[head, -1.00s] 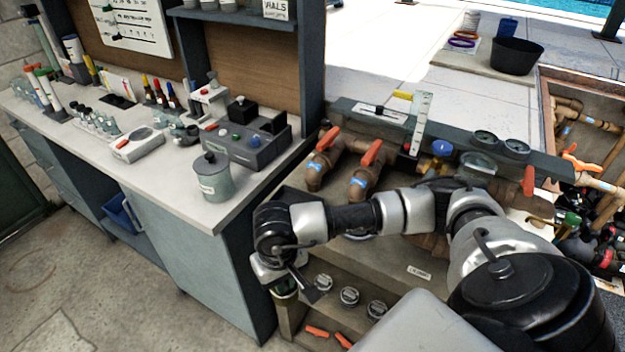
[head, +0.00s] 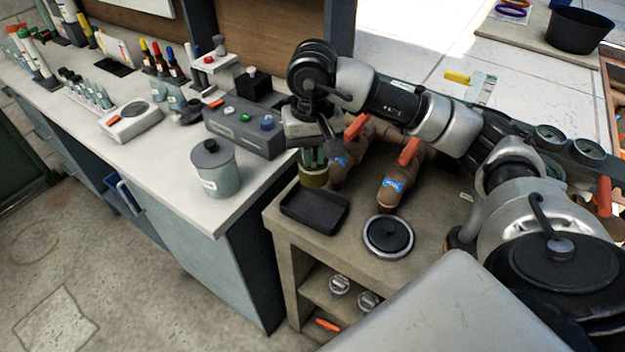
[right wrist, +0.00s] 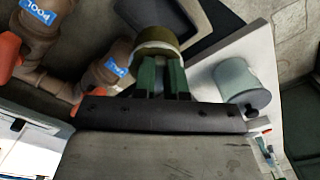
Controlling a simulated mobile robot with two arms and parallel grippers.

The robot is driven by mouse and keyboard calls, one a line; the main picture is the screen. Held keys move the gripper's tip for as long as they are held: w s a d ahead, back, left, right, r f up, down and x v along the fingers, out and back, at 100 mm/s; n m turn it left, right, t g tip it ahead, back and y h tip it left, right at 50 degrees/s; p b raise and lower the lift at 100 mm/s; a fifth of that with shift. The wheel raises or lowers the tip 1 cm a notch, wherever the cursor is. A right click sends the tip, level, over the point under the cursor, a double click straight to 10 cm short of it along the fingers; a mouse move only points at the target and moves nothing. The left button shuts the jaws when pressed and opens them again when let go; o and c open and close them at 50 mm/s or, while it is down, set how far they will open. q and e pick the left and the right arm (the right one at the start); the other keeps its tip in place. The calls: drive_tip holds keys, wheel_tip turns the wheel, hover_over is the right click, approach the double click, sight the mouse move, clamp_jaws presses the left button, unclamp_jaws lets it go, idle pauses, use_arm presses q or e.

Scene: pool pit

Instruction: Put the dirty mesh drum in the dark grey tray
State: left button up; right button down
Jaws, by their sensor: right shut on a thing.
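The mesh drum (head: 313,177) is a short olive-brown cylinder. My right gripper (head: 313,158) is shut on it from above, with green fingers. The drum also shows in the right wrist view (right wrist: 157,42), upright between the fingertips. The dark grey tray (head: 313,212) lies on the stone-coloured stand, near its left corner. In the head view the drum shows just beyond the tray's far edge; I cannot tell its exact height. The tray looks empty. My left gripper is in neither view.
A round black-and-silver lid (head: 388,238) sits right of the tray. Brown pipes with orange handles (head: 392,180) stand behind it. A grey lidded pot (head: 215,168) and a dark control box (head: 243,124) stand on the adjoining counter (head: 150,165). Shelves lie below the stand top.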

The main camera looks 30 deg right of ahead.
sight(314, 168)
drive_tip(key=f, duration=0.3)
drive_tip(key=shift+s+a+p, duration=0.15)
drive_tip(key=shift+s+p, duration=0.15)
drive_tip(key=shift+p, duration=0.1)
drive_tip(key=shift+s+a+f, duration=0.1)
drive_tip(key=shift+s+f, duration=0.05)
drive_tip(key=shift+f, duration=0.3)
drive_tip(key=shift+s+a+f, duration=0.1)
drive_tip(key=shift+s+f, duration=0.05)
drive_tip(key=shift+f, duration=0.55)
wheel_tip(314, 168, down, 4)
drive_tip(key=shift+w+d+r+p, duration=0.1)
drive_tip(key=shift+w+r+p, duration=0.05)
drive_tip(key=shift+p, duration=0.45)
drive_tip(key=c, duration=1.3)
unclamp_jaws()
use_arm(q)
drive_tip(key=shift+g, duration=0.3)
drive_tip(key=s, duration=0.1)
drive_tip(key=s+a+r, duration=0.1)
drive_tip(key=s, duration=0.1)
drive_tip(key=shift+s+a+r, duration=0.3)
use_arm(e)
drive_tip(key=shift+o, duration=0.6)
